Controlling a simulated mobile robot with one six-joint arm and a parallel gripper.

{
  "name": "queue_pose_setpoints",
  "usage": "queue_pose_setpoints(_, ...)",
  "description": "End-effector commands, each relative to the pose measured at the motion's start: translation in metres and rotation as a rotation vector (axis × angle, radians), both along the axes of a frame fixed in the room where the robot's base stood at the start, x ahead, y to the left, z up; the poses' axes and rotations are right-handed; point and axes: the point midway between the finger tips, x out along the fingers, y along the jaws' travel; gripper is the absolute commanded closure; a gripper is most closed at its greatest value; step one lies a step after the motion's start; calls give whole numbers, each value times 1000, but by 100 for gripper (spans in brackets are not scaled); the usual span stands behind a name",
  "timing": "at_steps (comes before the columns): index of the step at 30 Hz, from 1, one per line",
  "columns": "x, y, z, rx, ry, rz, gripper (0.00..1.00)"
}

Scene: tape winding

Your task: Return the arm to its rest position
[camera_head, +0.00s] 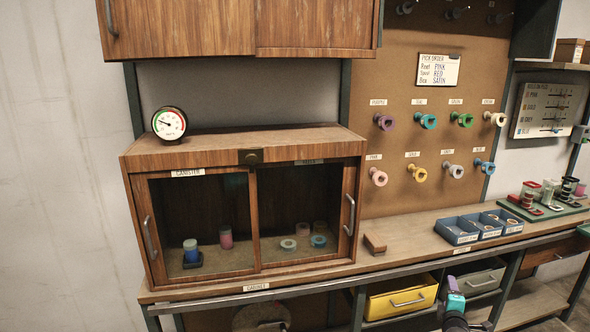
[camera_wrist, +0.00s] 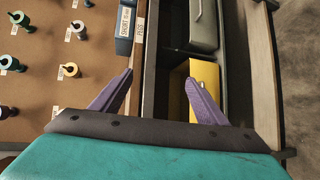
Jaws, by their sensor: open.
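My gripper (camera_wrist: 159,82) shows in the wrist view with its two purple fingers apart and nothing between them. Its teal body fills the bottom of that view. In the head view part of my arm, teal and dark, shows at the bottom edge, in front of the shelves under the workbench; the fingers are not clear there. In the wrist view the fingers lie over the bench edge area, with the yellow drawer (camera_wrist: 205,88) beyond the right finger.
A wooden cabinet (camera_head: 250,137) with glass doors stands on the workbench (camera_head: 400,236). Blue bins (camera_head: 457,232) sit to its right. A pegboard (camera_head: 400,110) holds several coloured spools. Below the bench are a yellow drawer (camera_head: 402,298) and a grey drawer (camera_head: 484,277).

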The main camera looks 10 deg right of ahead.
Motion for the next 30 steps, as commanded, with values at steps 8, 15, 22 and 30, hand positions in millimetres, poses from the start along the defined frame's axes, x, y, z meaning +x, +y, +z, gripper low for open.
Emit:
queue_pose_setpoints(8,-17,76,-120,363,115,-172,32)
queue_pose_setpoints(15,-54,148,-208,619,243,-336,32)
queue_pose_setpoints(22,-108,222,-278,812,392,-506,32)
queue_pose_setpoints(30,-191,310,-337,971,594,-732,32)
